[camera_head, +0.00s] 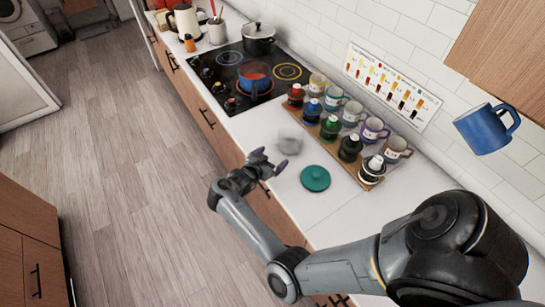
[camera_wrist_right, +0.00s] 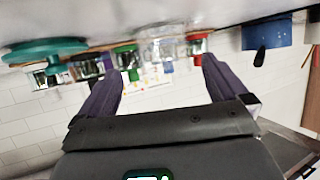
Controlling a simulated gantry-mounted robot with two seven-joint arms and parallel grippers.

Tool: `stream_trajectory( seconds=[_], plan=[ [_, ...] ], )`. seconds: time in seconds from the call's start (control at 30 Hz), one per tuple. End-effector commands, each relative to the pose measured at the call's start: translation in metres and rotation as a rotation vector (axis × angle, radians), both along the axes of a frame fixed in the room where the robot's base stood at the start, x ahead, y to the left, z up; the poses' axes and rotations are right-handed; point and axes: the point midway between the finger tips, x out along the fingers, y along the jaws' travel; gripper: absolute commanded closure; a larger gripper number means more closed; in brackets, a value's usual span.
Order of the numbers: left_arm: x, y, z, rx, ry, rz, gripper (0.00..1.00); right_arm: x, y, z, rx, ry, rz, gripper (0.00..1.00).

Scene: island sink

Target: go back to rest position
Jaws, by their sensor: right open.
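My right gripper (camera_head: 270,160) is over the counter's front edge in the head view, its two purple-tipped fingers spread apart. Nothing shows between them. In the right wrist view the gripper (camera_wrist_right: 160,78) is also open, with its fingers wide apart and bottles and mugs in the background. A round teal lid-like disc (camera_head: 315,178) lies on the white counter (camera_head: 335,218), right of the gripper and apart from it. A faint grey, blurred shape (camera_head: 289,141) is just beyond the fingers; I cannot tell what it is. My left gripper is not in view.
A wooden board (camera_head: 369,184) holds several bottles and mugs along the wall. A blue mug (camera_head: 484,130) appears against the wall at right. Open floor (camera_head: 120,170) lies left.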

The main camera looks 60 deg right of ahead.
Motion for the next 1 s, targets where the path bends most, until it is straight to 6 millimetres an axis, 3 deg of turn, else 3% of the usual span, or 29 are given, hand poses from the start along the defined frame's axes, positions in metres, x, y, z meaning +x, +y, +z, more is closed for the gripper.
stream_trajectory(
  seconds=[0.27,0.43,0.57,0.67,0.77,0.83,1.0],
  plan=[
    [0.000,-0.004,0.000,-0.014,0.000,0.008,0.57,0.000,-0.001,0.000,0.001,-0.002,0.001,0.00],
    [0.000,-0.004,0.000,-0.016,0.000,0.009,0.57,0.002,-0.011,-0.002,0.016,-0.041,0.054,0.00],
    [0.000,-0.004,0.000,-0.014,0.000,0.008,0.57,0.010,-0.023,-0.001,0.059,-0.105,0.199,0.00],
    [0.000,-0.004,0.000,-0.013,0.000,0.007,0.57,0.022,-0.016,0.005,0.121,-0.133,0.403,0.00],
    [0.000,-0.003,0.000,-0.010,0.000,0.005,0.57,0.029,0.021,0.013,0.209,-0.096,0.670,0.00],
    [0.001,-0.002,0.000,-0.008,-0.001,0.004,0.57,0.023,0.065,0.016,0.285,-0.021,0.871,0.00],
    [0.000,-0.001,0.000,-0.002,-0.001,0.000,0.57,-0.035,0.175,0.018,0.457,0.256,1.273,0.00]
  ],
)
